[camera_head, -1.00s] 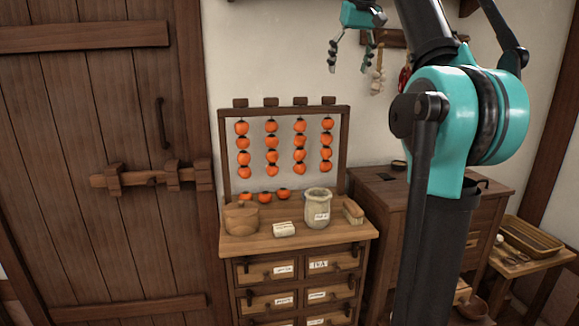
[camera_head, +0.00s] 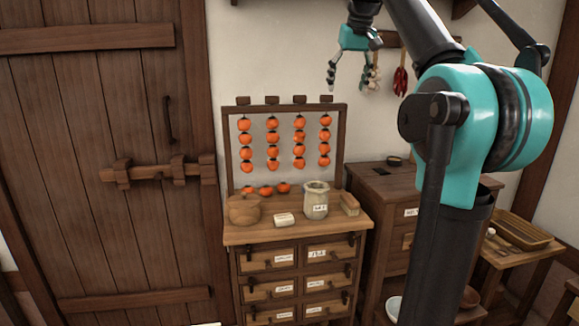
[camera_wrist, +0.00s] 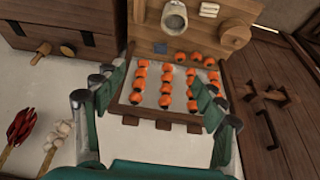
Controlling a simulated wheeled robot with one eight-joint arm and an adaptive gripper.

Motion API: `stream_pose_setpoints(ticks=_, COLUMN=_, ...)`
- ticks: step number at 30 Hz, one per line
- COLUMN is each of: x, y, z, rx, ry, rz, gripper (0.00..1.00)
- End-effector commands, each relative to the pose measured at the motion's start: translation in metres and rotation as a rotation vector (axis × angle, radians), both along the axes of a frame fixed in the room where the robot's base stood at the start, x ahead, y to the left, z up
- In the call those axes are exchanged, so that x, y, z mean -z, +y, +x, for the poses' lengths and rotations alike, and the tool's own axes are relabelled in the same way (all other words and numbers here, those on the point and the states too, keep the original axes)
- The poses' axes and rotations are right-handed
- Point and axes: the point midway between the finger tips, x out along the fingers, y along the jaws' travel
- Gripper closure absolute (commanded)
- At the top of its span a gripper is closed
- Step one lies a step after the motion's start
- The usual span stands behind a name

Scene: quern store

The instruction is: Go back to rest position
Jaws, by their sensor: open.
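My gripper (camera_head: 348,80) is open and empty, held in the air in front of the white wall, above and to the right of the persimmon rack. In the wrist view my gripper (camera_wrist: 155,90) shows its two fingers spread apart, with the rack (camera_wrist: 158,112) seen upside down between and beyond them. No object is between the fingers. My arm reaches up at the right of the head view and hides part of the wall and the right-hand cabinet.
A drawer chest (camera_head: 296,235) carries a round wooden box (camera_head: 244,210), a stone jar (camera_head: 316,200) and a white block (camera_head: 285,220). A barred wooden door (camera_head: 110,240) stands left. Garlic (camera_head: 374,78) and red peppers (camera_head: 400,80) hang on the wall. A wooden tray (camera_head: 522,232) sits right.

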Motion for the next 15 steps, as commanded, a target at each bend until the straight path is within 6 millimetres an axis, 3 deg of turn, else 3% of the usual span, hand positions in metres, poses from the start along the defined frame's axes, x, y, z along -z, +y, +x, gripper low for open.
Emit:
stream_pose_setpoints(ticks=5, x=0.039, y=-0.002, z=0.008, rx=0.012, ry=0.002, rz=0.0, gripper=0.29)
stream_pose_setpoints(ticks=8, x=0.073, y=-0.004, z=0.012, rx=0.022, ry=0.003, rz=0.0, gripper=0.29)
stream_pose_setpoints(ticks=15, x=0.185, y=-0.01, z=0.001, rx=0.055, ry=0.007, rz=0.0, gripper=0.29)
